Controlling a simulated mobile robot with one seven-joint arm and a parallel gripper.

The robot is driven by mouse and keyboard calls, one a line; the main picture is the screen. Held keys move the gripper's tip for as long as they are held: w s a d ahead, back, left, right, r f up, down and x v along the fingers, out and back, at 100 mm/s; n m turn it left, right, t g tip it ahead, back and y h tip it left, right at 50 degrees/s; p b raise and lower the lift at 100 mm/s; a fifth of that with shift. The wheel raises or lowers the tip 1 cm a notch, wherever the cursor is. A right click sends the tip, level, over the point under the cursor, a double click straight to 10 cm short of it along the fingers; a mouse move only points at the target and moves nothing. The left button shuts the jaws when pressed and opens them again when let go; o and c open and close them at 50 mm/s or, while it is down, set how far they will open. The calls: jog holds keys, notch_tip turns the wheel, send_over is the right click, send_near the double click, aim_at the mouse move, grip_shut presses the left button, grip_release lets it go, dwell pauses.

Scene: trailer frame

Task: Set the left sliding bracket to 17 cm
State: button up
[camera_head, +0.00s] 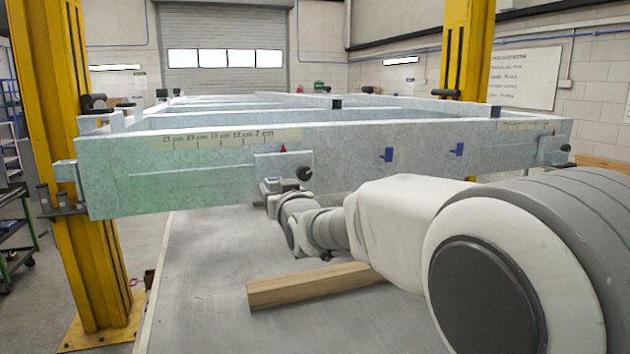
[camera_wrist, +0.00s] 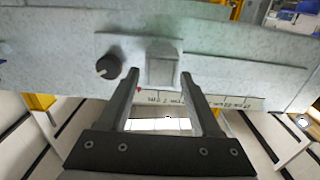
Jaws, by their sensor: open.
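The left sliding bracket (camera_head: 268,164) is a grey plate on the front beam of the trailer frame, with a black knob (camera_head: 304,173) at its right. Its red pointer (camera_head: 283,148) stands just right of the "7 cm" label on the scale (camera_head: 190,141), whose labels rise towards the left. My gripper (camera_head: 275,188) is at the bracket's lower left, partly hidden by its own wrist. In the wrist view, which is upside down, my open gripper (camera_wrist: 159,80) has its fingers on either side of the bracket's square block (camera_wrist: 162,68). I cannot tell whether they touch it. The knob (camera_wrist: 108,67) lies outside the fingers.
A slot runs left from the bracket along the beam (camera_head: 200,175). Yellow posts stand at both sides. A wooden beam (camera_head: 310,285) lies below my arm.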

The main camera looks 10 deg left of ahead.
jog(key=shift+w+a, duration=0.25)
jog(key=shift+w, duration=0.15)
grip_shut()
dwell(1.3)
